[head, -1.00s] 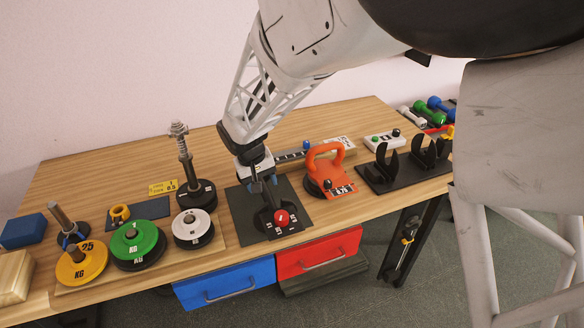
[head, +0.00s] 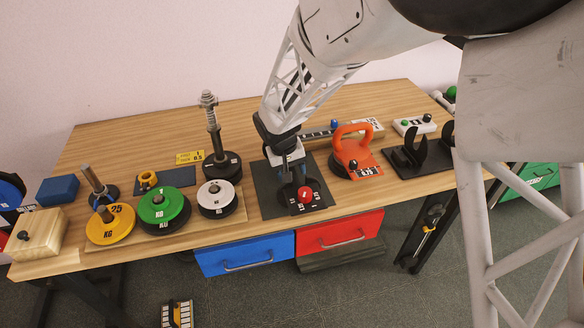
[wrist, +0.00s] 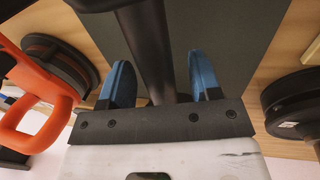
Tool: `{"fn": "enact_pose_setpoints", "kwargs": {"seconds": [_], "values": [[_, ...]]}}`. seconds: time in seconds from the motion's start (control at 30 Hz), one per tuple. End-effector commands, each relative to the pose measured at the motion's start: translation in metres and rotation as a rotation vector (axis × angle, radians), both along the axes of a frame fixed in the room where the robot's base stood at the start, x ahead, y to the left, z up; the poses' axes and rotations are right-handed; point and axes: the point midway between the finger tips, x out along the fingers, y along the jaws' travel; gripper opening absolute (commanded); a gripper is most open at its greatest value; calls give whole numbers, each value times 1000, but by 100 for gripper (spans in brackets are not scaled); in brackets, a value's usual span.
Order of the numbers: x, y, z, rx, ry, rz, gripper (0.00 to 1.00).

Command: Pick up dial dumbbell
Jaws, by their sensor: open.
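A black device with a red ball knob and white markings, which looks like the dial dumbbell (head: 305,196), sits on a dark mat (head: 268,205) near the table's front edge. My gripper (head: 289,172) points down at it and hides its back part in the head view. In the wrist view, the blue fingers of my gripper (wrist: 160,72) stand apart, one on each side of a dark round bar (wrist: 150,35). Whether the fingers touch the bar is hard to tell.
A white plate (head: 217,195), a green plate (head: 163,206) and a tall spring-topped post (head: 211,125) stand on the left. Blue (head: 245,254) and red (head: 340,233) drawers hang below.

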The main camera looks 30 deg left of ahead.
Motion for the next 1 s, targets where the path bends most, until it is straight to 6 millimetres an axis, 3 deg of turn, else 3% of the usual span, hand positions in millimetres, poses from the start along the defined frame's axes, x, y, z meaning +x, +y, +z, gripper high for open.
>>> {"fn": "enact_pose_setpoints", "kwargs": {"seconds": [0.37,0.73,1.0], "values": [[0,0,0,0,0,0,56],[0,0,0,0,0,0,0],[0,1,0,1,-1,0,0]]}}
